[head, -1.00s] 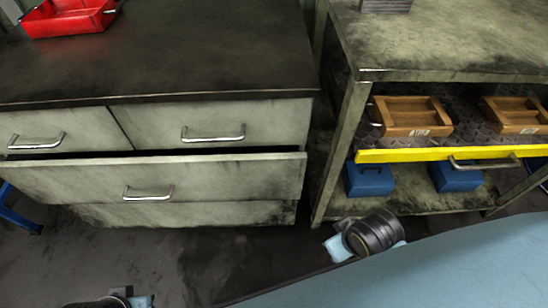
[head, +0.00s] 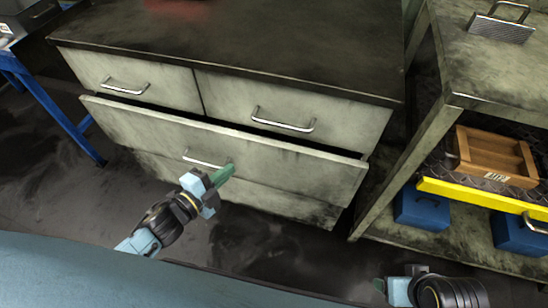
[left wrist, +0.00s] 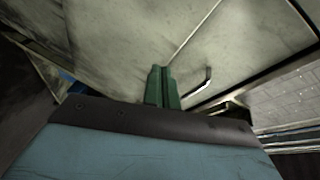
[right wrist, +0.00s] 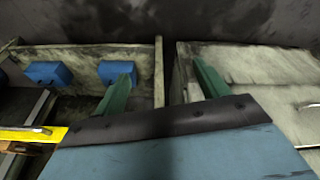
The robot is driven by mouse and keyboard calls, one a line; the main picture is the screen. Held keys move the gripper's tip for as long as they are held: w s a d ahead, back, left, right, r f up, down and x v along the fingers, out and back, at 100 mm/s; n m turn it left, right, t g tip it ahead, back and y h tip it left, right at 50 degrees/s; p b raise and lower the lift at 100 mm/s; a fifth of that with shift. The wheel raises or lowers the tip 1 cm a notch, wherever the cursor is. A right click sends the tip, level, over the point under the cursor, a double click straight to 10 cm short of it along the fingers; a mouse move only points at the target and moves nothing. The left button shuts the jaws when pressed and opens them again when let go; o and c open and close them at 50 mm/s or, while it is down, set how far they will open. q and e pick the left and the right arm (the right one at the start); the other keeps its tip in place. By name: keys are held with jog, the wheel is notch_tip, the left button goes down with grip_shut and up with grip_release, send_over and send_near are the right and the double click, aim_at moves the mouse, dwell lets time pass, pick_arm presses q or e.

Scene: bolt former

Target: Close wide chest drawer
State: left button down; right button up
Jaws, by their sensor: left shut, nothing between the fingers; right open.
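The wide chest drawer (head: 290,160) is the long middle drawer of the grey chest, below two smaller drawers. It stands out a little from the chest, with a dark gap along its top edge. Its metal bar handle (head: 208,161) is at the middle of its front. My left gripper (head: 224,174), with green fingers, is shut and empty just in front of the drawer, by the right end of the handle; I cannot tell whether it touches. In the left wrist view the shut fingers (left wrist: 162,88) point at a grey front. My right gripper (right wrist: 160,90) is open and empty, low at the right.
The chest's dark top (head: 250,45) carries a red tray (head: 180,8). A workbench at the right has a yellow-fronted drawer (head: 480,195) holding a wooden box (head: 495,155), with blue boxes (head: 422,208) below. A blue-legged table (head: 60,115) stands left. Dark floor lies between.

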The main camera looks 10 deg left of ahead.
pick_arm(q)
jog(key=s+d+m+g+h, duration=0.2)
jog(key=s+m+h, duration=0.1)
jog(key=m+h, duration=0.35)
jog(key=m+g+b, duration=0.1)
jog(key=m+b, duration=0.1)
send_near(288, 153)
jog(key=s+d, duration=0.2)
jog(key=w, duration=0.1)
jog(key=w+d, duration=0.1)
jog(key=w, duration=0.1)
jog(key=w+d+b, duration=0.1)
jog(key=shift+w+d, duration=0.15)
jog(key=shift+w, duration=0.75)
pick_arm(e)
jog(key=w+a+r+t+y, duration=0.1)
jog(key=w+a+r+t, duration=0.3)
jog(key=w+r+t, duration=0.1)
notch_tip(288, 153, up, 2)
jog(key=shift+w+r+y, duration=0.15)
jog(key=shift+w+y, duration=0.25)
jog(key=shift+w, duration=0.35)
